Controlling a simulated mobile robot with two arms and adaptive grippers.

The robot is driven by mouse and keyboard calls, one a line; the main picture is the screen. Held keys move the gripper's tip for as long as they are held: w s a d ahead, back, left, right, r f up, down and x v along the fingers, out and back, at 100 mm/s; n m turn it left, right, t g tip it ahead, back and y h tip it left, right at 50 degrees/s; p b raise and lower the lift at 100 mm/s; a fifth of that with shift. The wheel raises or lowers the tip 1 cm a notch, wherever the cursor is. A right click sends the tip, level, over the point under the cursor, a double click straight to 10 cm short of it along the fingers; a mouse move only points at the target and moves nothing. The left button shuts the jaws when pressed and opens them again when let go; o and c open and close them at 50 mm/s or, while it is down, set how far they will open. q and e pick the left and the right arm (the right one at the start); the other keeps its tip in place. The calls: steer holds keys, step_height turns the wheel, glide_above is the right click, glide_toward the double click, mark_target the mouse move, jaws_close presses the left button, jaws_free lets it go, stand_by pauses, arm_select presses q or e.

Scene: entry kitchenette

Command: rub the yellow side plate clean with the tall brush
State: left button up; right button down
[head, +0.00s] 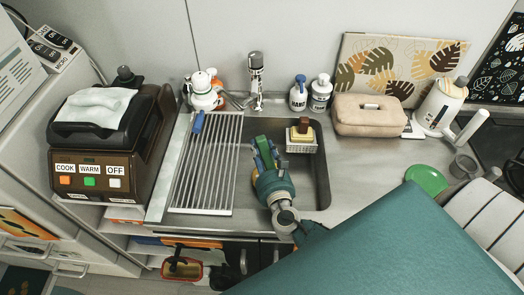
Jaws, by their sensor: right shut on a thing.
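My right gripper (263,152) reaches over the sink basin (318,178), pointing away from me. Its blue fingers are shut on a narrow green thing (264,163), mostly hidden between them. I cannot tell whether this is the tall brush. I cannot make out the yellow side plate; part of the basin is hidden by my gripper and arm. My left gripper is not in view.
A slatted drying rack (206,165) lies left of the basin. A caddy (302,147) with a brown and yellow block sits at its back right. Bottles (320,95) and the tap (256,75) stand behind. A green plate (426,180) lies at right.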

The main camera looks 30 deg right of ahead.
steer(key=shift+w+d+f+b, duration=0.2)
steer(key=shift+w+d, duration=0.45)
steer(key=shift+w, duration=0.35)
steer(key=shift+w+d+f+b, duration=0.2)
steer(key=shift+w+d, duration=0.45)
steer(key=shift+w, duration=0.3)
steer(key=shift+f+b, duration=0.5)
steer(key=shift+f, duration=0.15)
steer(key=shift+w+d, duration=0.2)
steer(key=shift+w, duration=0.1)
steer(key=shift+s+a+r, duration=0.1)
steer(key=shift+s+a, duration=0.05)
steer(key=shift+s+a, duration=0.4)
steer(key=shift+s, duration=0.25)
steer(key=shift+w, duration=0.1)
